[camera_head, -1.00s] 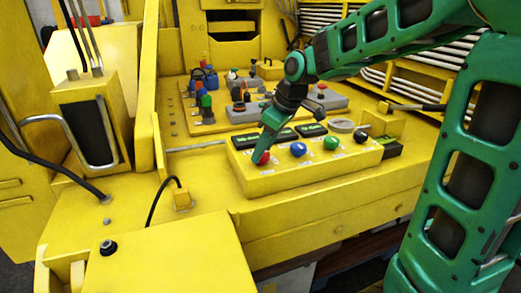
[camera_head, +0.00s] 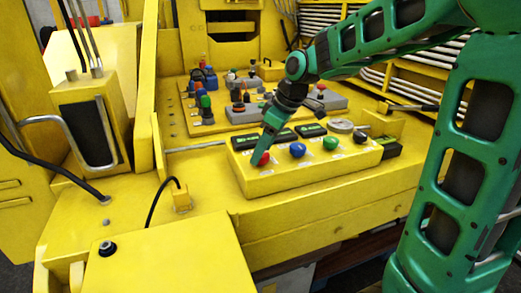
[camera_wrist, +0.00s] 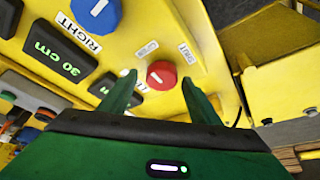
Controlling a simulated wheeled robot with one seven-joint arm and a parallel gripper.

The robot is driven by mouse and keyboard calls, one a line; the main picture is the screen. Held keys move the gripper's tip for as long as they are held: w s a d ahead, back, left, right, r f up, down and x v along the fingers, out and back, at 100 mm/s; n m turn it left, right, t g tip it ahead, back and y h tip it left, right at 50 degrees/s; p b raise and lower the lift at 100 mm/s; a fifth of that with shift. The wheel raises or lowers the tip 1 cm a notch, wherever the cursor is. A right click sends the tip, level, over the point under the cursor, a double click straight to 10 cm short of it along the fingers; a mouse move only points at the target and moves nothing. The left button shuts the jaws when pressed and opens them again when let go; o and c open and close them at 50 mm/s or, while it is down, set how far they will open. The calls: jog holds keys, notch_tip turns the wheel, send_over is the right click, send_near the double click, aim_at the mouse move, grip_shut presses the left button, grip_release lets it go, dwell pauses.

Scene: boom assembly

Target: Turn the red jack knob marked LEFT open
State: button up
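The red jack knob (camera_head: 261,158) is at the left end of the yellow control box in the head view. In the wrist view the round red knob (camera_wrist: 161,75) shows a white mark on its face, with two small white labels beyond it. A label beside it is partly hidden by a finger. My gripper (camera_wrist: 159,80) is open, with one green fingertip on each side of the knob. I cannot tell whether either finger touches it. In the head view my gripper (camera_head: 267,146) reaches down to the knob from above.
A blue knob (camera_head: 297,150) is beside the red one, labelled RIGHT in the wrist view; green (camera_head: 330,143) and black (camera_head: 360,138) knobs stand farther right. Dark displays (camera_head: 312,131) line the box's back. Another panel with levers (camera_head: 206,102) is behind. A black cable (camera_head: 153,203) rises at left.

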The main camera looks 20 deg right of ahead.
jog(key=v, duration=1)
jog(key=shift+r, duration=0.3)
jog(key=shift+s+d, duration=0.1)
